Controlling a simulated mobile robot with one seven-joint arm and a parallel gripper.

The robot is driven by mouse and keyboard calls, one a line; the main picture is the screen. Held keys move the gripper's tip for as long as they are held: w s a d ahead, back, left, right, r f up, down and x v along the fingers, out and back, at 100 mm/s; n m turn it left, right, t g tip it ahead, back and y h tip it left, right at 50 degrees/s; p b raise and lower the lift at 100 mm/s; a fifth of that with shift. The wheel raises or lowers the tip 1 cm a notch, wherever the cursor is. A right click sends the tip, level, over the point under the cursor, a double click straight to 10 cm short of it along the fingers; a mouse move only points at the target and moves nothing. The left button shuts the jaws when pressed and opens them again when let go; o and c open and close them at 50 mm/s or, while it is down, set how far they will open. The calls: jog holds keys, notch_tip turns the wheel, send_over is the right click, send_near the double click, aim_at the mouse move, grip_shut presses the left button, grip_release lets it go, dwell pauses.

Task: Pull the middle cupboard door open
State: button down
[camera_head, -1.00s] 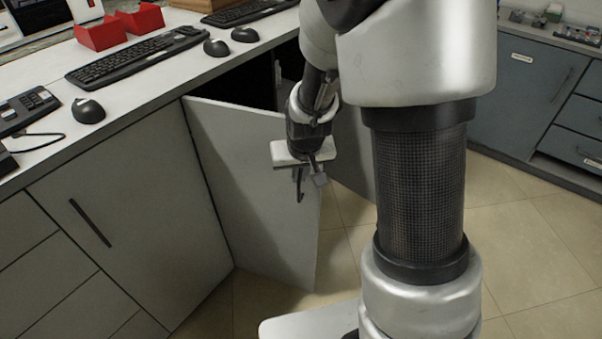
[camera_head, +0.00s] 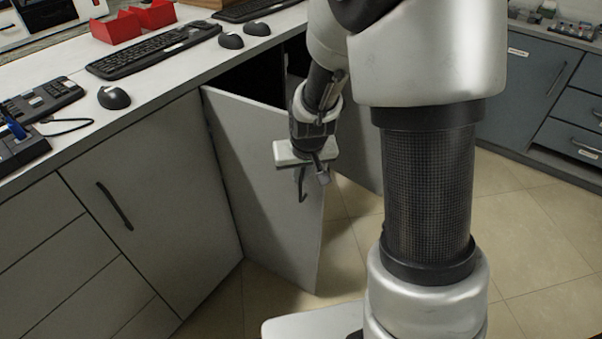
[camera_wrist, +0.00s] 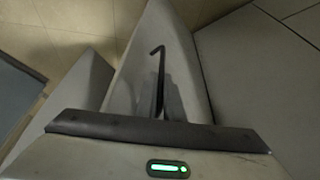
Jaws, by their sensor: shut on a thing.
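The middle cupboard door (camera_head: 262,190) is a light grey panel standing well open, swung out from the counter front. The dark cupboard inside (camera_head: 255,80) shows above and behind it. My gripper (camera_head: 312,178) is at the door's outer face near its free edge, shut on the dark door handle (camera_head: 302,188). In the wrist view the handle (camera_wrist: 158,60) runs away from my gripper (camera_wrist: 168,108), its bent end showing against the door (camera_wrist: 185,60). The exact contact of the fingers is partly hidden by my gripper body.
A closed grey door with a dark handle (camera_head: 115,205) is at left, below the white counter (camera_head: 165,85) with keyboards and mice. Another grey panel (camera_head: 358,150) stands behind my gripper. Blue-grey cabinets (camera_head: 525,85) are at right. Tiled floor (camera_head: 535,235) is clear there.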

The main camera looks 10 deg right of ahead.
jog(key=shift+w+a, duration=0.1)
jog(key=c, duration=1.9)
grip_release()
jog(key=shift+r, duration=0.1)
jog(key=p+v, duration=0.4)
jog(key=v, duration=1.3)
jog(key=shift+s, duration=0.2)
jog(key=shift+r, duration=0.1)
jog(key=s+d+r+t, duration=0.1)
jog(key=s+r, duration=0.4)
jog(key=s, duration=0.3)
jog(key=s+d+r, duration=0.1)
jog(key=s+r, duration=0.4)
jog(key=s, duration=0.2)
notch_tip(320, 180, up, 14)
jog(key=p, duration=1.4)
jog(key=shift+p, duration=0.3)
